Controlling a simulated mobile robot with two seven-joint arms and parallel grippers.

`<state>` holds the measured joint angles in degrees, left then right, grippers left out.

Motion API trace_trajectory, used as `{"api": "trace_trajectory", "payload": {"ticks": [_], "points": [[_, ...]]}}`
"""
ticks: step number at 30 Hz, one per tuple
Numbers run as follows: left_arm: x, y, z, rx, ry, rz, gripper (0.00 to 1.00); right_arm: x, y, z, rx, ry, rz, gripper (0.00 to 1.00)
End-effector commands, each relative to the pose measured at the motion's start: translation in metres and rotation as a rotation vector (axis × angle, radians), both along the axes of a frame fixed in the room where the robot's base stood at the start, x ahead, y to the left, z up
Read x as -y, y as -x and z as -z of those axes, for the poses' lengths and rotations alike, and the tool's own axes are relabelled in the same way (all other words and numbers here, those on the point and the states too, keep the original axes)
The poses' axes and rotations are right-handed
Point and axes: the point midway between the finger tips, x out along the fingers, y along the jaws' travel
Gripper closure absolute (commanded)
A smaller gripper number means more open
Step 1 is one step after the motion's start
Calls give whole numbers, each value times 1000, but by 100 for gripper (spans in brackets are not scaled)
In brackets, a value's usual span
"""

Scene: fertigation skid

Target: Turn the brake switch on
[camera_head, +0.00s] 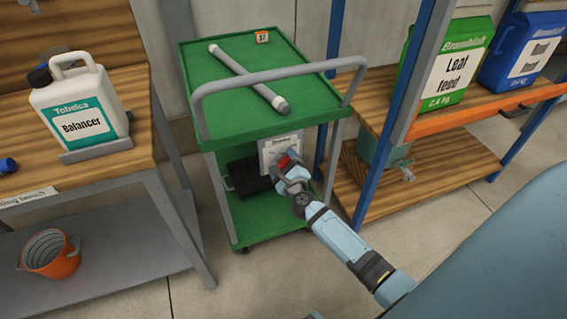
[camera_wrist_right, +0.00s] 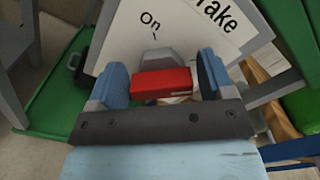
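The brake switch is a red lever (camera_wrist_right: 162,82) with a grey part behind it, on a white panel (camera_wrist_right: 185,45). The panel bears an "On" mark with a short tick and a larger word partly out of frame. The panel (camera_head: 270,150) also shows in the head view, on the green trolley (camera_head: 205,110) below its top. My right gripper (camera_wrist_right: 162,85) is at the switch, with one blue finger on each side of the red lever. The fingers stand apart, and I see no clear grip on it. In the head view my right gripper (camera_head: 288,167) partly hides the switch. My left gripper is not in view.
A grey push handle (camera_head: 275,75) arches above my right gripper. A grey tube (camera_head: 250,78) lies on the trolley top. A bench (camera_head: 120,155) with a white jug (camera_head: 80,105) stands at left. A shelf rack with a blue post (camera_head: 375,165) stands close at right.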

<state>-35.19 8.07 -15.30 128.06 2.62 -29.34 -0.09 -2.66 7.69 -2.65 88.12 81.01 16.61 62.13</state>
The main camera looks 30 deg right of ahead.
Motion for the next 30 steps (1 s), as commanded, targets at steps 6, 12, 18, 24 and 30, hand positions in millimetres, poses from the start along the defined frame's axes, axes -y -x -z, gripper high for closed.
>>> {"api": "trace_trajectory", "payload": {"ticks": [6,12,18,24,30], "points": [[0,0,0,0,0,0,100,0,0,0,0,0,0,64],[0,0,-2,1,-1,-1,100,0,0,0,-4,15,0,63],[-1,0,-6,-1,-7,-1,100,-1,0,-1,-22,86,0,63],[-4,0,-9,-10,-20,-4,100,-1,0,-1,-57,229,0,63],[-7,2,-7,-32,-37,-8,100,-2,0,0,-101,411,-1,63]]}}
